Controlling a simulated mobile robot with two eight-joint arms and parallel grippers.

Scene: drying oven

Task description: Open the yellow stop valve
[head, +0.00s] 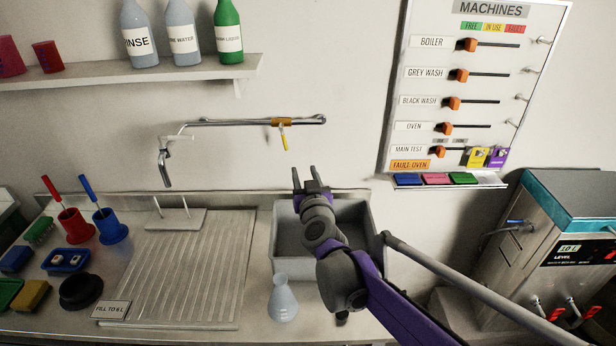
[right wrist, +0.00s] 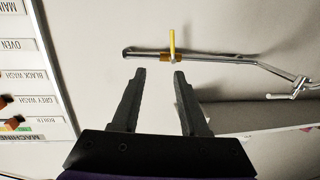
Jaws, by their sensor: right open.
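The yellow stop valve (head: 283,137) is on the horizontal wall pipe above the sink, its yellow handle hanging down and tilted slightly. It also shows in the right wrist view (right wrist: 172,44), just beyond the fingertips and nearer the right-hand finger in that picture. My right gripper (head: 311,172) is over the sink, below and a little to the right of the valve in the head view. It is open and empty, and apart from the handle; the right wrist view shows its two fingers (right wrist: 157,73) spread. My left gripper is not in view.
The grey sink (head: 352,213) lies under my right arm, with a flask (head: 283,300) in front. A ribbed draining board (head: 185,270) is to the left. A bottle shelf (head: 130,74) and a machines board (head: 477,90) are on the wall. The wall around the valve is clear.

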